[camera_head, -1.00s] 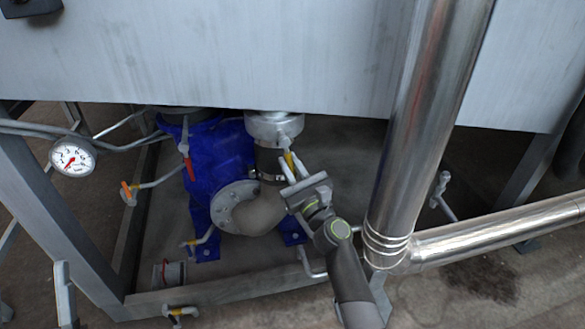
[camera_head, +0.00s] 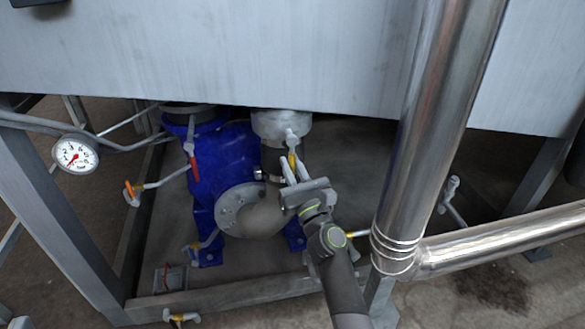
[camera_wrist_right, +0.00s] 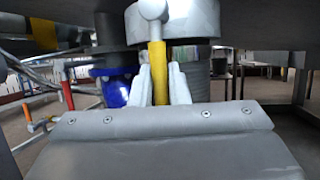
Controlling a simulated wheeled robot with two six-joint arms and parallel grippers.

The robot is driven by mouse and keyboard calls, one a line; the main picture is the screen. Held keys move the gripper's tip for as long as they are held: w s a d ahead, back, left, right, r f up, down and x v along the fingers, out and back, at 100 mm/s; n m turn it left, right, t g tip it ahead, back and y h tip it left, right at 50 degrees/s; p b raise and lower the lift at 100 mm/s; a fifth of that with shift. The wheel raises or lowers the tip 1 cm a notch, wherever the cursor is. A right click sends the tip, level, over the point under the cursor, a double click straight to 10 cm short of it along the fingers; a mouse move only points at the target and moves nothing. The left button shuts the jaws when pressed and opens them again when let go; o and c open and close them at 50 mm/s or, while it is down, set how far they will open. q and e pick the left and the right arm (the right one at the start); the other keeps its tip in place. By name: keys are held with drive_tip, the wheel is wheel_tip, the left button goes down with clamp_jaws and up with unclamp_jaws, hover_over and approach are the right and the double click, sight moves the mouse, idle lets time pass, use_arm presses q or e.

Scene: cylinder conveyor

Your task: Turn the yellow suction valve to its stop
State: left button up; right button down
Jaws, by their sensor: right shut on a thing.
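The yellow suction valve handle (camera_head: 292,161) hangs from a grey valve stem on the silver pipe fitting (camera_head: 281,124) beside the blue pump (camera_head: 225,165). In the right wrist view the yellow handle (camera_wrist_right: 157,70) points downward from the round stem head (camera_wrist_right: 152,10). My right gripper (camera_head: 296,171) has a finger on each side of the handle and is shut on it. Its two pale fingers also show in the right wrist view (camera_wrist_right: 159,88); the handle's lower end is hidden behind the gripper body. My left gripper is not in view.
A red-handled valve (camera_head: 193,163) and an orange-handled valve (camera_head: 131,190) are to the left. A pressure gauge (camera_head: 75,155) sits at the far left. A thick steel pipe (camera_head: 432,130) stands close right of my arm. A grey panel (camera_head: 230,50) hangs above.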

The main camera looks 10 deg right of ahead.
drive_tip(key=shift+f, duration=0.2)
idle(0.3)
drive_tip(key=c, duration=1.4)
unclamp_jaws()
drive_tip(key=shift+r, duration=0.1)
drive_tip(key=shift+s, duration=0.15)
drive_tip(key=v, duration=1.1)
drive_tip(key=shift+s+d+b, duration=0.1)
drive_tip(key=shift+s+b, duration=0.25)
